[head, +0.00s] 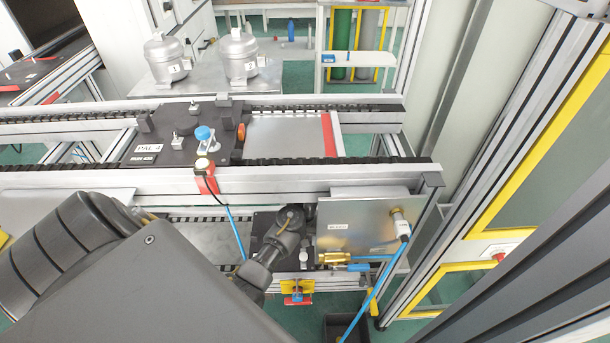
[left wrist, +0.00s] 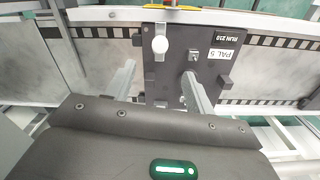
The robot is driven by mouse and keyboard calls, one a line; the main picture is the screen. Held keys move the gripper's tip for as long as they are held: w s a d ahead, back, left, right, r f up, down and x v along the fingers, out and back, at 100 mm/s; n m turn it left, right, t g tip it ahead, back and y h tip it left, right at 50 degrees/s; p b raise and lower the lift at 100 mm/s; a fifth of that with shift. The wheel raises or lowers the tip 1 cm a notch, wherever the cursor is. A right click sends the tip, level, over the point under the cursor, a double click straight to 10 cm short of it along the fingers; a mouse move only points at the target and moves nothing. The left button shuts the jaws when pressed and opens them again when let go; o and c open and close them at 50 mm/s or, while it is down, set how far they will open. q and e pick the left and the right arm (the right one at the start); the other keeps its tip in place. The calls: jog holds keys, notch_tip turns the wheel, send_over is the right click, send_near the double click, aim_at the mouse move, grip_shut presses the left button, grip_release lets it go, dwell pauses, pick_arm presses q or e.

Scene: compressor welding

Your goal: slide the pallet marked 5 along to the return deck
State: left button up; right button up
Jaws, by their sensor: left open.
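The pallet marked PAL 5 (left wrist: 205,28) is a dark plate with a white label, a round white knob and small fixtures. It lies on a track with black-and-white edges in the left wrist view. My left gripper (left wrist: 160,72) is open, its two pale fingers apart over the pallet's near part. I cannot tell whether they touch it. In the head view my left arm and a metal box hide most of this pallet; a dark part (head: 262,219) shows on the lower level. No label marks the return deck. My right gripper is not in view.
Pallet PAL 4 (head: 170,148) sits on the upper conveyor with a blue-capped part on it. The metal box (head: 352,222) with brass fittings and a blue hose stands over the lower track. Two numbered compressor shells (head: 238,57) stand on the back table.

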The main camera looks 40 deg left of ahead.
aim_at(304, 255)
pick_arm(q)
notch_tip(304, 255, down, 10)
jog(key=b, duration=0.2)
jog(key=shift+b, duration=0.3)
jog(key=shift+f, duration=0.45)
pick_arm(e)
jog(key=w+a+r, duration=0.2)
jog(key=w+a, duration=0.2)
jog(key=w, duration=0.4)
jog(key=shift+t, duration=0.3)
pick_arm(q)
grip_shut()
